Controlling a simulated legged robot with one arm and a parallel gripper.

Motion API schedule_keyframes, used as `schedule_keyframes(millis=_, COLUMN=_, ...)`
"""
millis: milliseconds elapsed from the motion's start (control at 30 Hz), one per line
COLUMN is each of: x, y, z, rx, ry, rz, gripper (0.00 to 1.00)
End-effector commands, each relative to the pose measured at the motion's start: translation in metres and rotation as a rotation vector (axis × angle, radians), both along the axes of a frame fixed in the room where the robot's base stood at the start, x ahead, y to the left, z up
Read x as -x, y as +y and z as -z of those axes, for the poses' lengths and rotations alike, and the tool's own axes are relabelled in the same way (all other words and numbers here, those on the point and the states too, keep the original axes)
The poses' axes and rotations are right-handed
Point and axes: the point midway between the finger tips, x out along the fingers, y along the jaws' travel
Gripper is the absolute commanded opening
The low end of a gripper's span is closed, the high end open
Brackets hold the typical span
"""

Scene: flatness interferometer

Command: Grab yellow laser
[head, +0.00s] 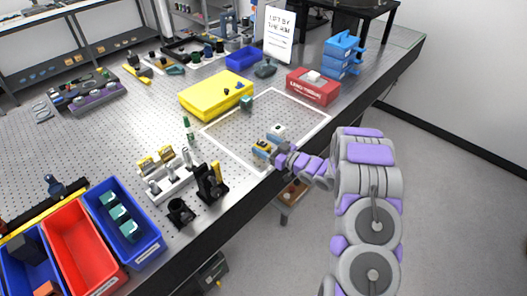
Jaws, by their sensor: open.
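A small box with a yellow top and a blue side (262,148), which looks like the yellow laser, sits on the perforated table near its front edge, inside a white rectangular outline. My gripper (278,158) is open, right beside the box's right side. I cannot tell if the fingers touch it or reach around it. A similar white-topped blue box (277,131) stands just behind it.
A large yellow case (213,95) and a red box (312,88) stand behind the outlined area. Black mounts (210,185) and several bins, including a red bin (80,250), are at left. The outline's right half is clear.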

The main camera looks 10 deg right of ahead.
Motion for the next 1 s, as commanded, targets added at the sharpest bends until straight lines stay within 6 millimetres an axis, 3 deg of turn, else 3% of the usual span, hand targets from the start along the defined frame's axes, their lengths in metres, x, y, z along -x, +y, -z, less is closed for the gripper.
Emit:
schedule_keyframes(millis=100, x=-0.0078, y=0.0085, z=0.0001, rx=0.002, ry=-0.001, rz=-0.002, gripper=0.79)
schedule_keyframes(millis=400, x=-0.0099, y=0.0062, z=-0.0006, rx=-0.004, ry=0.000, rz=0.000, gripper=0.78)
schedule_keyframes(millis=1000, x=-0.0097, y=0.0080, z=-0.0007, rx=-0.001, ry=0.000, rz=-0.001, gripper=0.20)
